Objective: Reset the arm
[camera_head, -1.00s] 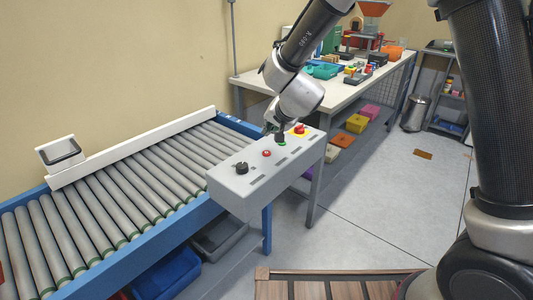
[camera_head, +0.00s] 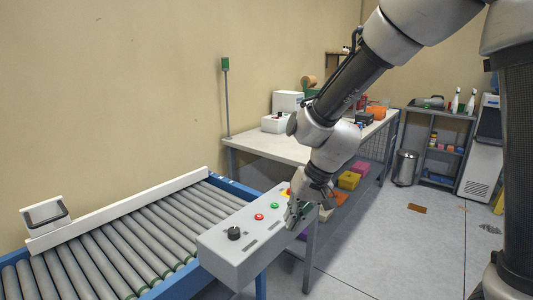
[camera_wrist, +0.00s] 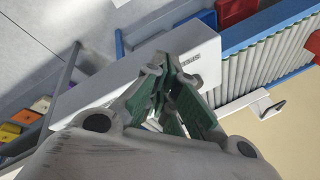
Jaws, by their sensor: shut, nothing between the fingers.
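My gripper (camera_head: 294,214) is shut and empty. In the head view it hangs by the right end of the grey control box (camera_head: 222,246), pointing down. It covers part of the yellow-and-red button (camera_head: 289,191) there. The green button (camera_head: 274,206), red button (camera_head: 259,217) and black knob (camera_head: 234,233) are uncovered. In the wrist view the closed green-padded fingers (camera_wrist: 165,62) overlap the box (camera_wrist: 203,62); I cannot tell whether they touch it.
The roller conveyor (camera_head: 100,250) runs along the wall left of the box. A white worktable (camera_head: 270,146) stands behind my arm. A bin (camera_head: 404,168) and shelf (camera_head: 440,145) are farther back. Floor on the right is open.

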